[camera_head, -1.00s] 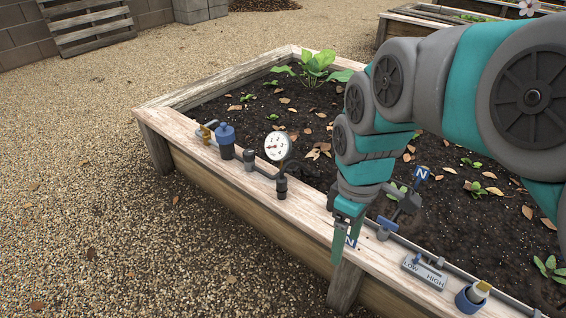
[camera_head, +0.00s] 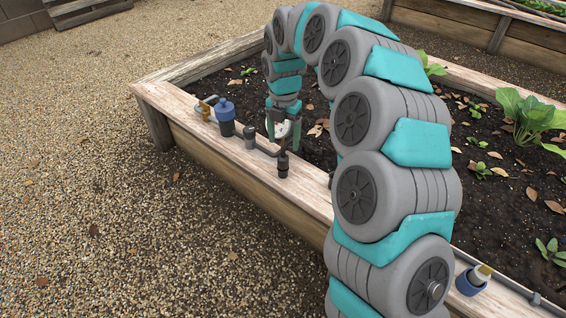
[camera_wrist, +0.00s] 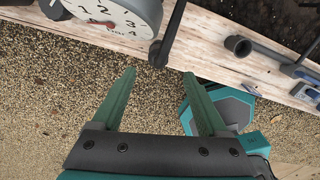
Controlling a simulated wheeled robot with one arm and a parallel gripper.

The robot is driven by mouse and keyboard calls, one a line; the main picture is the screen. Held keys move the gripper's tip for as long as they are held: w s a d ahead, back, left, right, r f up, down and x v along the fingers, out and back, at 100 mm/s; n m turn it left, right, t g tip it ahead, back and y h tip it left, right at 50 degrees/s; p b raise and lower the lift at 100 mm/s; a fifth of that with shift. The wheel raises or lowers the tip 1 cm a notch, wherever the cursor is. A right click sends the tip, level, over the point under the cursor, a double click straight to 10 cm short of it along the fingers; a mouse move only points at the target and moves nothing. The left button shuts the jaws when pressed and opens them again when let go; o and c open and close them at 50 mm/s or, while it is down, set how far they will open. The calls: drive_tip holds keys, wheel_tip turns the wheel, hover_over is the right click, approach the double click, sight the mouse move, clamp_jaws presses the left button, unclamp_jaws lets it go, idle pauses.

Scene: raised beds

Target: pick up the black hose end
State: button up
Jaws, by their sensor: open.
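My gripper (camera_head: 283,143) is open and empty above the bed's near rim, by the white gauge. In the wrist view its two green fingers (camera_wrist: 159,73) are spread, with gravel between them. A dark open-ended pipe piece (camera_wrist: 238,46) lies on the planks, right of and beyond the fingertips; it looks like the black hose end, but I cannot be sure. A dark rod (camera_wrist: 170,35) with a rounded end sits just past the fingertips, beside the gauge (camera_wrist: 105,15). In the head view a black fitting (camera_head: 283,165) stands on the rim below the gauge. No contact shows.
A blue-capped fitting (camera_head: 225,115) and a brass piece (camera_head: 206,106) stand left on the wooden rim (camera_head: 172,104). My arm hides the rim's middle. The gravel (camera_head: 90,200) at the left is clear.

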sight(283, 156)
wheel_tip(283, 156, down, 8)
drive_tip(key=shift+w+a+r, duration=0.1)
drive_tip(key=shift+w+r, duration=0.05)
drive_tip(key=shift+r, duration=0.1)
drive_tip(key=shift+c, duration=0.2)
clamp_jaws()
idle(0.5)
